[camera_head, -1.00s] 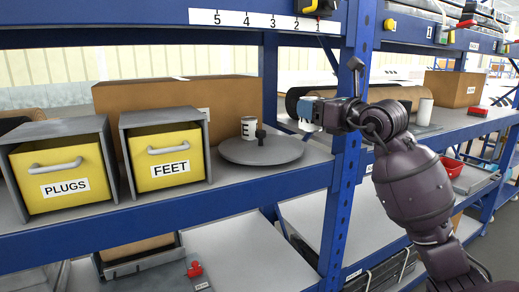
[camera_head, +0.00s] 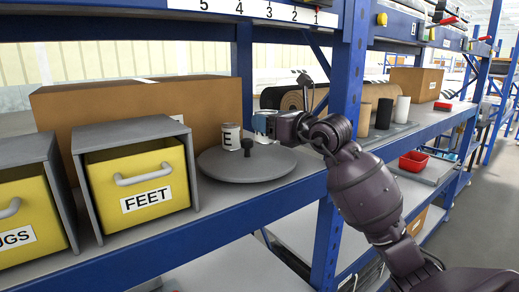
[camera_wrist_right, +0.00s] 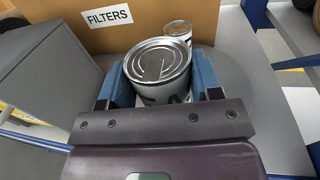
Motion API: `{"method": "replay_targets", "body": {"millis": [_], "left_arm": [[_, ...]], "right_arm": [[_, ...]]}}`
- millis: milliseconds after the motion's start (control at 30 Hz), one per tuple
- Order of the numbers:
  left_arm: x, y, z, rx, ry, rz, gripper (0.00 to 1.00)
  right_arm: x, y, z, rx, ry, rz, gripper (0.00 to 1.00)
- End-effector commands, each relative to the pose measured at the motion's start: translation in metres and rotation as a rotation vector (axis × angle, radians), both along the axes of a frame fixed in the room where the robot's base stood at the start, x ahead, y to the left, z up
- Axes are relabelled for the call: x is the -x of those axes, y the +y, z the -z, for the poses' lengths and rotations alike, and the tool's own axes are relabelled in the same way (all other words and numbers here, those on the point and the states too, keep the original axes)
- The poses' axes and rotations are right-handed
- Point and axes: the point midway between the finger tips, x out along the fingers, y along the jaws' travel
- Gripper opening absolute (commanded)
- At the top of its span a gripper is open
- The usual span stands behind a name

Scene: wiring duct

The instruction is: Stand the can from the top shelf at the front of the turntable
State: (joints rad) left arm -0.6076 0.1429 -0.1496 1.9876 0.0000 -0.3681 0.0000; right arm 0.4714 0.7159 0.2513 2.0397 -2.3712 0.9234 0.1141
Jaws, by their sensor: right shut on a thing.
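My right gripper (camera_head: 262,123) is over the turntable's far right part in the head view. In the right wrist view its blue fingers (camera_wrist_right: 160,84) are shut on a can (camera_wrist_right: 158,62) with a silver lid and a white side with black marks. In the head view the fingers mostly hide this can; I cannot tell whether its base touches the turntable. The round grey turntable (camera_head: 220,168) has a dark knob (camera_head: 247,146). A second can (camera_head: 231,136), labelled E, stands on it towards the back, left of the gripper; it also shows in the right wrist view (camera_wrist_right: 178,29). My left gripper is not in view.
Yellow drawers, one marked FEET (camera_head: 143,180), stand left of the turntable. A cardboard box (camera_head: 140,105) is behind, with a FILTERS label in the wrist view. A blue shelf post (camera_head: 345,90) stands right of the turntable. The turntable's front looks clear.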

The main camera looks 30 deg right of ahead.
Motion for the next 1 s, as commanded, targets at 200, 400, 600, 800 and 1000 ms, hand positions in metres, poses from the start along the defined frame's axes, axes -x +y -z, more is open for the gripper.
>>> {"method": "replay_targets", "body": {"millis": [200, 400, 600, 800, 1000], "left_arm": [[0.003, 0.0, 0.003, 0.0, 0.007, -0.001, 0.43], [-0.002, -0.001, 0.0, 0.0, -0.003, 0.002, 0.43], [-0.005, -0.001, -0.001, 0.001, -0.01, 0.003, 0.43], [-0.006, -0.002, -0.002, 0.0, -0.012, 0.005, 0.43], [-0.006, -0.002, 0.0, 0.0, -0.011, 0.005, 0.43]], "right_arm": [[0.0, 0.0, 0.026, 0.001, -0.001, 0.0, 0.29], [0.0, 0.0, 0.04, 0.0, 0.0, 0.0, 0.29], [0.0, 0.0, 0.064, 0.0, 0.0, 0.0, 0.29], [0.0, 0.0, 0.065, 0.001, -0.003, 0.0, 0.29], [0.0, 0.0, 0.068, 0.001, -0.001, 0.0, 0.61]]}}
